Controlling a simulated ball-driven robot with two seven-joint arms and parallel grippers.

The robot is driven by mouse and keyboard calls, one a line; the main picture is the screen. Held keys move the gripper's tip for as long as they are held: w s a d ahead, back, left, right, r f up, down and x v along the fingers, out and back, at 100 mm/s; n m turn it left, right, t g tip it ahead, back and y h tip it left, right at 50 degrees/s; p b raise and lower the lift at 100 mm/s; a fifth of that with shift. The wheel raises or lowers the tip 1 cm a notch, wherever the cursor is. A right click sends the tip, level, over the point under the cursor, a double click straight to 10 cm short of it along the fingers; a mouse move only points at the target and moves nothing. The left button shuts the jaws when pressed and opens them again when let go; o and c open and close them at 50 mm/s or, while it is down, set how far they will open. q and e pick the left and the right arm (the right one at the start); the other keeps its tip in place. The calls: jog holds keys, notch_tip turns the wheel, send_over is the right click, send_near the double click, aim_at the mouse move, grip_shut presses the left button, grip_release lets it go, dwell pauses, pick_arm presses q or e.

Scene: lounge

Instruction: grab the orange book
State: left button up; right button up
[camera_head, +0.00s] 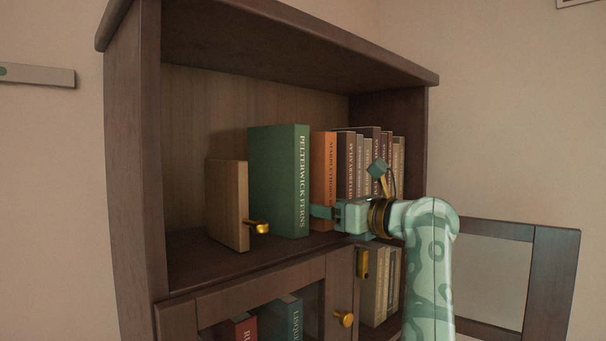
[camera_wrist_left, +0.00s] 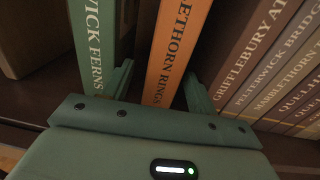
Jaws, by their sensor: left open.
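The orange book (camera_head: 324,165) stands upright on the open upper shelf, between the tall green book (camera_head: 279,180) and a row of brown books (camera_head: 366,140). In the left wrist view the orange book (camera_wrist_left: 178,45) shows its spine, lettered "…ETHORN RINGS". My left gripper (camera_head: 328,212) is at the lower part of this spine. In the left wrist view the left gripper (camera_wrist_left: 160,86) is open, with one finger on each side of the orange book's spine. The left finger is at the green book's edge. Whether the fingers touch the orange book cannot be told.
A tan wooden block (camera_head: 228,205) with a brass knob (camera_head: 259,227) stands left of the green book. Below, a glazed cabinet door (camera_head: 232,289) is shut. Another door (camera_head: 517,275) stands open at the right. The shelf's left end is clear.

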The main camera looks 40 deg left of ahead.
aim_at(313, 202)
pick_arm(q)
jog(key=shift+a+r+p, duration=0.15)
jog(key=shift+a+p, duration=0.2)
jog(key=a+p, duration=0.1)
jog(key=a, duration=0.1)
jog(key=a+p, duration=0.1)
jog(key=shift+w+a, duration=0.2)
jog(key=shift+a, duration=0.15)
jog(key=shift+a+f, duration=0.2)
jog(key=shift+a, duration=0.25)
jog(key=shift+d, duration=0.25)
jog(key=c, duration=0.3)
grip_shut()
jog(key=shift+r, duration=0.1)
pick_arm(e)
notch_tip(313, 202, up, 3)
jog(key=shift+a+r, duration=0.1)
jog(key=shift+a, duration=0.05)
jog(key=shift+f, duration=0.2)
